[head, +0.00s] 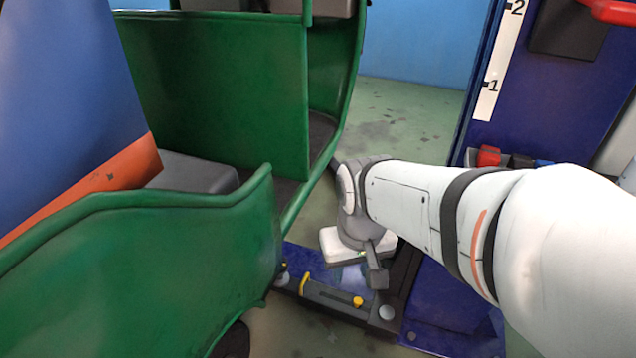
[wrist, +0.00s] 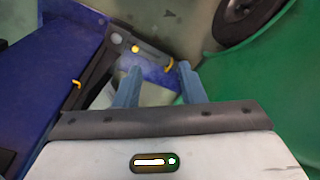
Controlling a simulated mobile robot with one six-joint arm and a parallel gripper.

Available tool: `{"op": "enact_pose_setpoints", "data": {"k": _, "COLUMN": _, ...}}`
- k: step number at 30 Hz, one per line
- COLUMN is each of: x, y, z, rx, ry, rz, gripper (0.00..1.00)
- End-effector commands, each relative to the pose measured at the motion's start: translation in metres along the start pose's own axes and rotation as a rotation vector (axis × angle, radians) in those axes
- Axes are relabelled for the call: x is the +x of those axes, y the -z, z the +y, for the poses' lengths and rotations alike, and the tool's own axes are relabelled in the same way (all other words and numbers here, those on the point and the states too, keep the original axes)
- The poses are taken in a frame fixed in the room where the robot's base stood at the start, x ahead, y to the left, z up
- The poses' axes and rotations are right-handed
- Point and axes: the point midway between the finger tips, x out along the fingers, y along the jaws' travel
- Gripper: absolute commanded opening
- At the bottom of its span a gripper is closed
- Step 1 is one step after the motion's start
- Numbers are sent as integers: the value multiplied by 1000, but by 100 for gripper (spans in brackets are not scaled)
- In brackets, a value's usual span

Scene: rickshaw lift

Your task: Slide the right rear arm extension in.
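A black lift arm (head: 330,298) lies low beside the green rickshaw, at the bottom centre of the head view. It carries a yellow knob (head: 358,302), a yellow upright piece (head: 303,283) near its left end and a grey disc (head: 387,313) at its right end. In the wrist view the same arm (wrist: 150,54) runs beyond my fingertips, with the knob (wrist: 135,48) and the yellow piece (wrist: 170,64). My gripper (wrist: 160,80) is open and empty, above and short of the arm, apparently apart from it. How far the extension is out is unclear.
The green rickshaw body (head: 150,240) fills the left, close to my gripper. A wheel (wrist: 243,18) shows in the wrist view. The blue lift post (head: 545,85) stands at the right, with a blue base (head: 440,325) below. Green floor (head: 410,110) is open behind.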

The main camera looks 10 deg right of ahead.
Motion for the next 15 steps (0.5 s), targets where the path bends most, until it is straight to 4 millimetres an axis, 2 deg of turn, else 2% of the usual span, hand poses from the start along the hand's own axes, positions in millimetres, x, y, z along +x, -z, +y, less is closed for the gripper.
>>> {"op": "enact_pose_setpoints", "data": {"k": 1, "x": 0, "y": 0, "z": 0, "rx": 0, "ry": 0, "rz": 0, "gripper": 37}}
{"op": "enact_pose_setpoints", "data": {"k": 5, "x": 2, "y": 5, "z": 0, "rx": 16, "ry": 5, "rz": -5, "gripper": 48}}
{"op": "enact_pose_setpoints", "data": {"k": 6, "x": 5, "y": 9, "z": 1, "rx": 31, "ry": 10, "rz": -10, "gripper": 51}}
{"op": "enact_pose_setpoints", "data": {"k": 8, "x": 11, "y": 19, "z": -2, "rx": 62, "ry": 21, "rz": -21, "gripper": 51}}
{"op": "enact_pose_setpoints", "data": {"k": 11, "x": 26, "y": 45, "z": -2, "rx": 153, "ry": 48, "rz": -44, "gripper": 51}}
{"op": "enact_pose_setpoints", "data": {"k": 15, "x": 62, "y": 92, "z": 10, "rx": 336, "ry": 95, "rz": -84, "gripper": 51}}
